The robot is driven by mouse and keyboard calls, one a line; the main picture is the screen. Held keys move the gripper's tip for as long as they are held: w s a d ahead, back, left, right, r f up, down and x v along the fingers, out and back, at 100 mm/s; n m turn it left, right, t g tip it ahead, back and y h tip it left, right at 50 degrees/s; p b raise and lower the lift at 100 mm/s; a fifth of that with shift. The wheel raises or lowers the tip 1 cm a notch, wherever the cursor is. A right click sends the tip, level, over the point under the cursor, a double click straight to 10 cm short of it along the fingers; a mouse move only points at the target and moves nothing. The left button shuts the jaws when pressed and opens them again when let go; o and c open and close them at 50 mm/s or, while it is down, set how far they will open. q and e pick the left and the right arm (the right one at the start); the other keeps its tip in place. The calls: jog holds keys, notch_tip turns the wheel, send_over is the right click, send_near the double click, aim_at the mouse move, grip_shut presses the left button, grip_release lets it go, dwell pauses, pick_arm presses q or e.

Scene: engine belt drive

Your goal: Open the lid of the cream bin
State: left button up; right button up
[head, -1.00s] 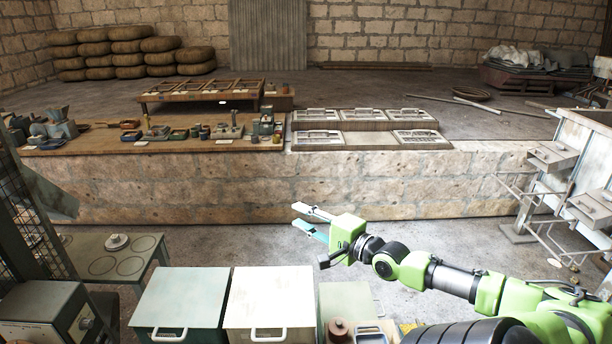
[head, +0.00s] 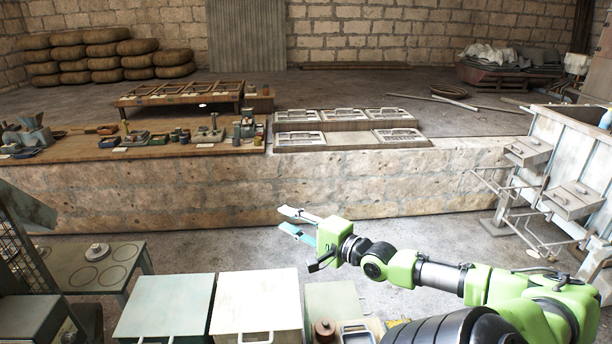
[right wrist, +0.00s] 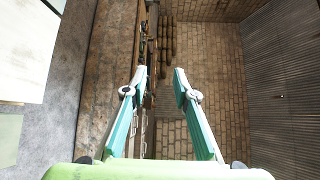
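The cream bin (head: 256,302) stands at the bottom centre of the head view. Its flat lid is shut and has a pale handle (head: 256,338) at the near edge. My right gripper (head: 284,221) is above and beyond the bin, out over the floor gap before the stone ledge. It points left and away from the bin. In the right wrist view its two teal fingers (right wrist: 154,88) are apart with nothing between them. My left gripper is not in the head view.
A grey-green bin (head: 165,305) with a shut lid stands left of the cream bin. A small box with a brown knob (head: 324,328) is on the right. A stone ledge (head: 300,185) crosses behind. A metal cart (head: 570,150) stands at the right.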

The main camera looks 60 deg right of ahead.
jog(key=s, duration=1.1)
jog(key=shift+s+a+r, duration=0.2)
jog(key=shift+a+r, duration=0.15)
jog(key=shift+a, duration=0.1)
dwell(0.4)
